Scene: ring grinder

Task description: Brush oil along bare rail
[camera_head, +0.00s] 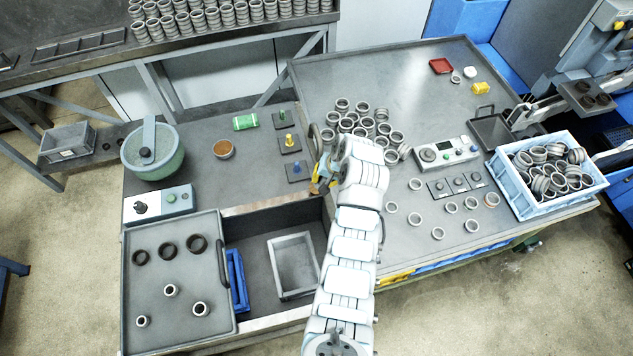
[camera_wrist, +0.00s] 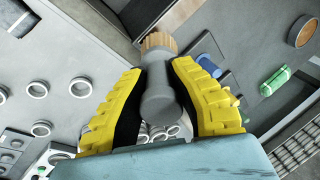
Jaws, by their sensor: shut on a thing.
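My gripper (camera_head: 321,177) is at the right end of the open recess in the head view, partly hidden by my arm. In the wrist view its yellow fingers (camera_wrist: 160,95) are shut on a brush (camera_wrist: 160,98) with a thick grey handle and a tan tip. The tip points toward the recess edge; I cannot tell if it touches. A pale bare rail (camera_head: 262,203) runs along the recess's far edge, and another pale rail (camera_head: 275,322) along its near edge. A round cup of amber oil (camera_head: 224,149) stands behind the recess; it also shows in the wrist view (camera_wrist: 302,31).
The recess holds a grey open frame (camera_head: 294,265) and a blue part (camera_head: 236,280). A grey cover plate (camera_head: 178,270) with several rings lies left. Behind stand a mortar bowl (camera_head: 152,153), a green cylinder (camera_head: 245,122) and colored knobs (camera_head: 288,142). Loose rings (camera_head: 365,122) lie right.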

